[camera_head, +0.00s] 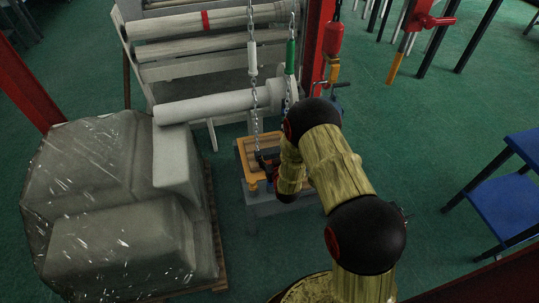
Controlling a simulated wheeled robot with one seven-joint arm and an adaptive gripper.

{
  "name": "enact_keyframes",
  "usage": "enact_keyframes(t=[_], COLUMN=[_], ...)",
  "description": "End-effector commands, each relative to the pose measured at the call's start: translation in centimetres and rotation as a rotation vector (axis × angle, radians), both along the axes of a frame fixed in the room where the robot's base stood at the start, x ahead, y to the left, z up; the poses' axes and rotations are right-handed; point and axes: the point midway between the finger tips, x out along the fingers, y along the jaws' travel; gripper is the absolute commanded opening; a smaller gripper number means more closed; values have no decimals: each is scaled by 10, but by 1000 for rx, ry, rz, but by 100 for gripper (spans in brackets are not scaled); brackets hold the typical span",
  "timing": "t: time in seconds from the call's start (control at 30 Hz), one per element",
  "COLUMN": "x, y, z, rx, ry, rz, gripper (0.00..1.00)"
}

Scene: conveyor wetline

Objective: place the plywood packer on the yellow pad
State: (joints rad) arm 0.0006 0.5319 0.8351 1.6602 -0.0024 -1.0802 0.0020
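My gripper (264,162) is small and dark in this view. It is low over a small grey stand (268,205) with an orange-brown slatted top (245,146). My wrist and forearm hide the right part of that top. I cannot tell whether the fingers are open or shut, or whether they hold anything. A small yellowish piece (252,181) shows at the stand's front left edge, just below the gripper. I cannot make out for sure which surface is the yellow pad or where the plywood packer is.
A roller conveyor (205,107) stands behind the stand. A wrapped grey load (110,205) on a pallet fills the left. Hanging chains (254,100) and a red hoist control (333,40) hang close to my arm. A blue-seated stool (510,203) is at right. Green floor between is clear.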

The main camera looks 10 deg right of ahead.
Motion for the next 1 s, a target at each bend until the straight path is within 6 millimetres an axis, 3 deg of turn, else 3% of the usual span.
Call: enact_keyframes(t=[0.03,0.13,0.43,0.63,1.0], x=[-12,-13,-13,-13,-81], y=[0,0,0,0,0], z=[-19,-19,-19,-5,33], rx=[1,1,1,1,1], ry=[37,37,38,38,24], rz=[-1,-1,-2,-2,-1], gripper=[58,62,62,62,62])
